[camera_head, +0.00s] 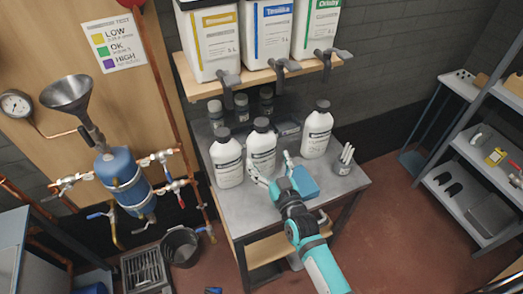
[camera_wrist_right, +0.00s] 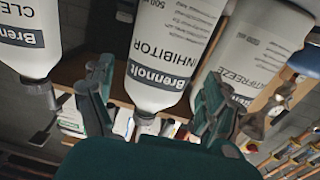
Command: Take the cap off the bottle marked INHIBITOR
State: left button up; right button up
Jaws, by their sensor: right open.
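The white INHIBITOR bottle (camera_wrist_right: 172,45) shows upside down in the right wrist view, its label readable. Its grey cap (camera_wrist_right: 145,120) is on its neck, partly hidden behind my gripper. In the head view this is the middle front bottle (camera_head: 261,158) on the grey table, upright, with its dark cap (camera_head: 261,124) on top. My right gripper (camera_head: 269,166) is open in front of the bottle's lower body, below cap level. In the wrist view its fingers (camera_wrist_right: 155,88) stand either side of the bottle. I cannot tell whether they touch it. My left gripper is not in view.
The ANTIFREEZE bottle (camera_head: 227,165) stands close on the left, the CLEANER bottle (camera_head: 316,135) on the right. A blue block (camera_head: 305,181) and a cup of white sticks (camera_head: 344,162) are on the table (camera_head: 240,205). A shelf (camera_head: 262,77) with large canisters hangs above.

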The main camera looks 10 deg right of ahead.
aim_at(265, 157)
jog(key=shift+w+a, duration=0.15)
jog(key=shift+w, duration=0.4)
jog(key=w, duration=0.1)
jog(key=w+p, duration=0.1)
jog(key=w, duration=0.2)
jog(key=shift+w+a+f+p, duration=0.2)
jog(key=shift+a+p, duration=0.15)
jog(key=shift+s, duration=0.1)
jog(key=shift+c, duration=0.7)
jog(key=c, duration=1.1)
jog(key=shift+r, duration=0.2)
jog(key=shift+c, duration=0.4)
